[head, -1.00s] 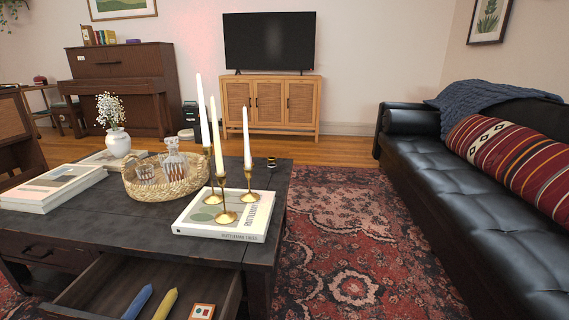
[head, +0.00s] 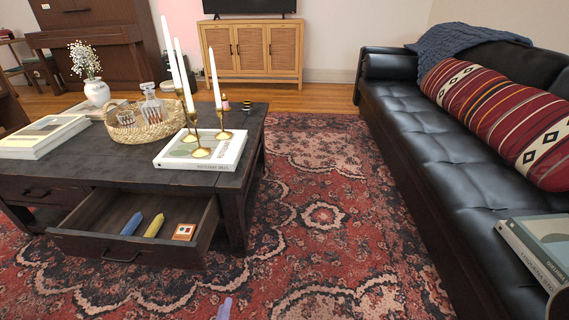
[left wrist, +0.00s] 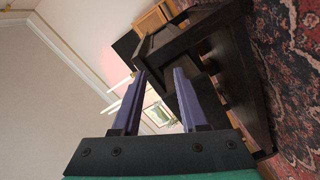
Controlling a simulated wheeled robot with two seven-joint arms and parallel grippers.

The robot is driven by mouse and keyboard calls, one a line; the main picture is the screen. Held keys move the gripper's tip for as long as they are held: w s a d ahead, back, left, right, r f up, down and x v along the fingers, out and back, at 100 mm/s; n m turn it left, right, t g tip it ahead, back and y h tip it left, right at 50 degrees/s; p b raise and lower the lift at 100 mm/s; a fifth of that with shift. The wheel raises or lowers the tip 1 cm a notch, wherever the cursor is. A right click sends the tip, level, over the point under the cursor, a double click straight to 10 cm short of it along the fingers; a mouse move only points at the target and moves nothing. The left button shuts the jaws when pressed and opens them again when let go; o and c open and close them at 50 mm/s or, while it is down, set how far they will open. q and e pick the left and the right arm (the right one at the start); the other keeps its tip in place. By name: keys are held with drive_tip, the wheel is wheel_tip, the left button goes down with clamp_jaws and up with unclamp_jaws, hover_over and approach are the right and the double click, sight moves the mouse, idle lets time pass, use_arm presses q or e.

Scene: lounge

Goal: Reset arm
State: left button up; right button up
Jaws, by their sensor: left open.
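In the head view, a purple fingertip of my left gripper (head: 224,309) just shows at the bottom edge, over the rug and in front of the open drawer (head: 118,247). The rest of that gripper is out of this view. In the left wrist view, my left gripper (left wrist: 160,71) has its two purple fingers spread apart, with nothing held between them. The dark table frame shows beyond the fingers there, turned on its side. My right gripper shows in neither view.
The dark coffee table (head: 80,178) stands at left, its drawer holding a blue item (head: 132,223), a yellow item (head: 154,225) and a small box (head: 184,232). Brass candlesticks with white candles stand on a book (head: 226,158). A black sofa (head: 440,150) lines the right. Patterned rug (head: 330,250) lies between.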

use_arm(q)
drive_tip(key=s+d+m+g+h+p, duration=0.25)
drive_tip(key=d+m+g+h, duration=0.45)
drive_tip(key=d+m, duration=0.65)
drive_tip(key=s+a+r+g+y+p, duration=0.2)
drive_tip(key=s+a+p, duration=0.8)
drive_tip(key=p, duration=0.8)
drive_tip(key=s+a+r+m+g+y+p, duration=0.1)
drive_tip(key=s+a+g+y+p, duration=0.3)
drive_tip(key=p, duration=1.4)
drive_tip(key=s+a+r+g, duration=0.1)
drive_tip(key=s+a+g, duration=0.2)
drive_tip(key=s+a, duration=0.4)
drive_tip(key=shift+s+a+r+y, duration=0.25)
drive_tip(key=shift+s+r+y, duration=0.05)
drive_tip(key=shift+s, duration=0.3)
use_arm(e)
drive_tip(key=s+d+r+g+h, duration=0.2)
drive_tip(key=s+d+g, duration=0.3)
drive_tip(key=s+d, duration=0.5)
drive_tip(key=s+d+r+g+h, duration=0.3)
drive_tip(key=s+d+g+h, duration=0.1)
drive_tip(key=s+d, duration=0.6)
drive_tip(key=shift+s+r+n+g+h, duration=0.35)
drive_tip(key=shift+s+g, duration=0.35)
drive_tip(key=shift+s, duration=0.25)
use_arm(q)
drive_tip(key=shift+m, duration=0.25)
